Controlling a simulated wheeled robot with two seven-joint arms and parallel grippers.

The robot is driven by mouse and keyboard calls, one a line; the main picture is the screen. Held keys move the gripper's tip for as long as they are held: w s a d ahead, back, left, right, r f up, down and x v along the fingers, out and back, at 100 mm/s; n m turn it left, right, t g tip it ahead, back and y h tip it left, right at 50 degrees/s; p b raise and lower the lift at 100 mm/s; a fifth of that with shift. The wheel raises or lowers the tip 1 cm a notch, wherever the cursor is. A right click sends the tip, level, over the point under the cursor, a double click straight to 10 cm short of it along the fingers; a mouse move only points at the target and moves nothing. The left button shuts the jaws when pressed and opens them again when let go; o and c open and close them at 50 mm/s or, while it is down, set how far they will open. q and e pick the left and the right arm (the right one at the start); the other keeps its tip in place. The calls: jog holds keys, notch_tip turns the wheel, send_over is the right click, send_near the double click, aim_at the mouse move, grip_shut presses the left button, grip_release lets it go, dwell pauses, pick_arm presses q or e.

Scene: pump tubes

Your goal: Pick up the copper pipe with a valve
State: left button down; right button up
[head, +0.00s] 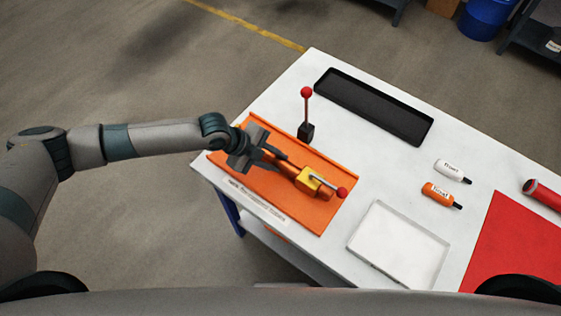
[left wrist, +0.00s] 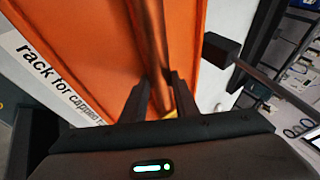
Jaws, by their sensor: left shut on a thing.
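The copper pipe (head: 325,195) lies over the orange rack (head: 255,133) at the near left of the white table. A yellow valve body (head: 309,181) with a lever and red knob sits near its right end. My left gripper (head: 277,161) is shut on the copper pipe, left of the valve. In the left wrist view the pipe (left wrist: 156,45) runs up between the two dark fingers (left wrist: 158,100), over the orange surface. I cannot tell whether the pipe is lifted clear of the rack. My right gripper is not in view.
A black post with a red ball (head: 306,93) stands behind the rack. A long black tray (head: 374,105) lies at the back. A clear tray (head: 398,246), a white bottle (head: 452,171), an orange bottle (head: 441,194), a red mat (head: 520,245) and a red cylinder (head: 543,195) are to the right.

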aim_at(276, 160)
pick_arm(q)
jog(key=shift+r, duration=0.25)
jog(key=shift+r+b, duration=0.45)
jog(key=shift+r, duration=0.1)
notch_tip(276, 160, up, 2)
jog(key=shift+r+b, duration=0.1)
jog(key=shift+b, duration=0.55)
jog(key=s+d+r+b, duration=0.1)
jog(key=d+r+b, duration=0.3)
jog(key=d+r, duration=0.3)
jog(key=d, duration=0.4)
jog(key=shift+s+d+r, duration=0.2)
jog(key=shift+s+d, duration=0.1)
jog(key=shift+d, duration=0.05)
